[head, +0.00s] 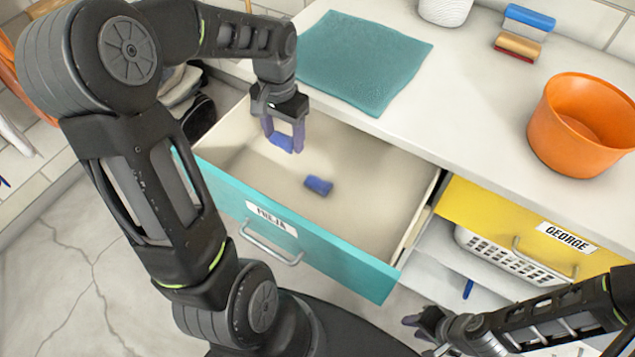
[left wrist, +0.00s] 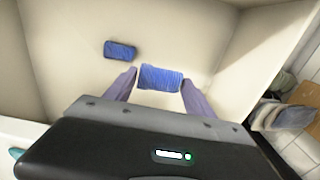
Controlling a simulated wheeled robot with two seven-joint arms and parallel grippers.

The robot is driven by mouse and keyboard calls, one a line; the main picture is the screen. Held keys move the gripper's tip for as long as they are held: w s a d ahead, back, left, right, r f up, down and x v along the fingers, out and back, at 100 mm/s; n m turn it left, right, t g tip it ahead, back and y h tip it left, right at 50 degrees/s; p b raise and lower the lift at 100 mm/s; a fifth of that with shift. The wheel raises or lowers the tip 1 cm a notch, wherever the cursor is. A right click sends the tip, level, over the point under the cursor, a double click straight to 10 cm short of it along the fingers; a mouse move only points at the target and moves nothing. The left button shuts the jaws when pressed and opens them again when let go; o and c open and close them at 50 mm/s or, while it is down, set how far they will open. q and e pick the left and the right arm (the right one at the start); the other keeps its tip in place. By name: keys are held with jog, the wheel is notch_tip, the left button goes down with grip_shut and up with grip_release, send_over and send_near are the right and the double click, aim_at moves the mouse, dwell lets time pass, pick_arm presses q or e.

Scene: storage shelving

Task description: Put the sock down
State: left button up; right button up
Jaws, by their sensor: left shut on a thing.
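My left gripper (head: 284,140) is shut on a small blue sock (left wrist: 161,78), which sits between the two purple fingers in the left wrist view. It is over the open teal drawer (head: 330,250), pointing down inside its outline; the exact height above the drawer floor is hard to judge. A second blue sock (head: 319,186) lies on the pale drawer floor, apart from the held one. It also shows in the left wrist view (left wrist: 120,50). My right gripper (head: 424,322) is low at the front, in front of the lower shelf, and its fingers are too unclear to read.
A teal cloth (head: 362,60), an orange pot (head: 583,125), a white pot (head: 445,10) and brushes (head: 523,32) stand on the white counter above. A yellow drawer (head: 500,218) labelled GEORGE is to the right, with a white basket (head: 510,257) below. Most of the teal drawer's floor is clear.

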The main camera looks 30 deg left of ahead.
pick_arm(q)
send_over(288, 171)
jog(key=shift+f, duration=3.15)
jog(key=shift+f, duration=0.15)
jog(key=shift+f, duration=1.75)
jog(key=shift+f+b, duration=0.2)
jog(key=shift+b, duration=0.2)
jog(key=o, duration=1.1)
jog(key=shift+c, duration=0.2)
jog(key=shift+r, duration=0.15)
